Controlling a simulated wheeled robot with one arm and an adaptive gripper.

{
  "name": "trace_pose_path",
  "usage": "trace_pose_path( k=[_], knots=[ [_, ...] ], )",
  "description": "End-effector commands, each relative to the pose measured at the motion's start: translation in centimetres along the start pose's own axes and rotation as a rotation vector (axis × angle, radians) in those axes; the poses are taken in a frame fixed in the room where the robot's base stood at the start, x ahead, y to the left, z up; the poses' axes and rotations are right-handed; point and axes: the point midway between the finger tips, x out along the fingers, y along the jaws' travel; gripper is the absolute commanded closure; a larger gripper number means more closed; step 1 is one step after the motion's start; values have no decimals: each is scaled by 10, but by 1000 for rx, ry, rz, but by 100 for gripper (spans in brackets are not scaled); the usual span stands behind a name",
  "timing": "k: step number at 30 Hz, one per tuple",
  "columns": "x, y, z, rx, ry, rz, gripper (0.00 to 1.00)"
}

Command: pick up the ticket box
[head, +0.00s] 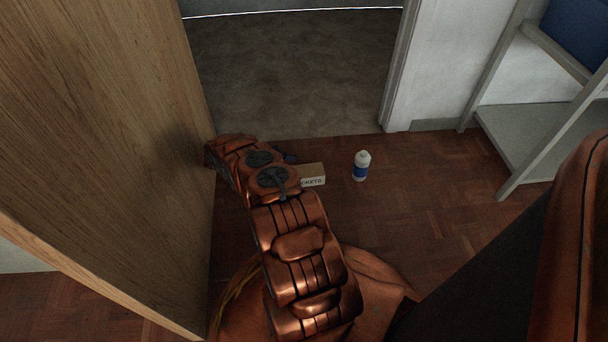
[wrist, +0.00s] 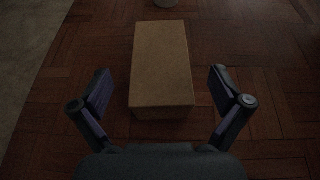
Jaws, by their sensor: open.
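My gripper (wrist: 162,88) is open, with one finger on each side of the near end of the box. A gap shows between each finger and the box. In the head view my gripper is mostly hidden behind my arm.
A white bottle with a blue label (head: 361,166) stands right of the box. A wooden door (head: 110,150) is close on the left of my arm. Grey shelving (head: 530,130) stands at the right. The doorway opens onto grey carpet (head: 290,60).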

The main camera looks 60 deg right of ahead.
Motion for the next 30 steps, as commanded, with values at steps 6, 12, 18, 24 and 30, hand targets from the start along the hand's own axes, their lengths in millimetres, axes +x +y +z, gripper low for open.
trace_pose_path(
  k=[6,12,18,24,30],
  knots=[
    [14,0,-1,-1,-1,1,0],
    [33,0,1,1,-3,-3,0],
    [60,-1,1,-1,0,-4,0],
    [65,-1,4,-1,1,-2,0],
    [64,-1,4,0,1,-2,10]
  ],
)
